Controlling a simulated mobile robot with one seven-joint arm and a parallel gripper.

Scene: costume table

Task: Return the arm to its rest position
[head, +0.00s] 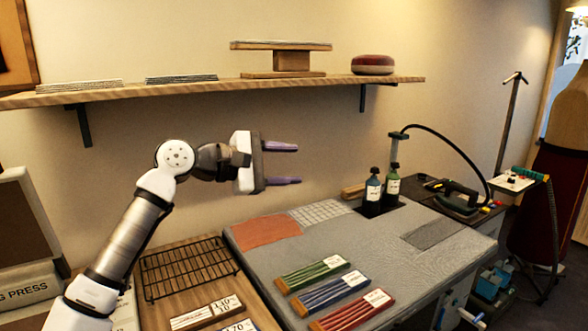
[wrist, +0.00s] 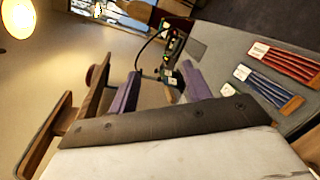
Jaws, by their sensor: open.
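My gripper (head: 284,164) is in the air above the left part of the worktable, in front of the back wall and below the shelf. Its two purple fingers are spread apart and point right. Nothing is between them. My arm rises from the lower left, bends at the elbow and runs level to the gripper. In the wrist view my gripper (wrist: 160,92) is open and empty, with the bottles and table beyond its fingers.
A wooden shelf (head: 200,90) runs above the gripper. A black wire rack (head: 188,268) lies near my arm.

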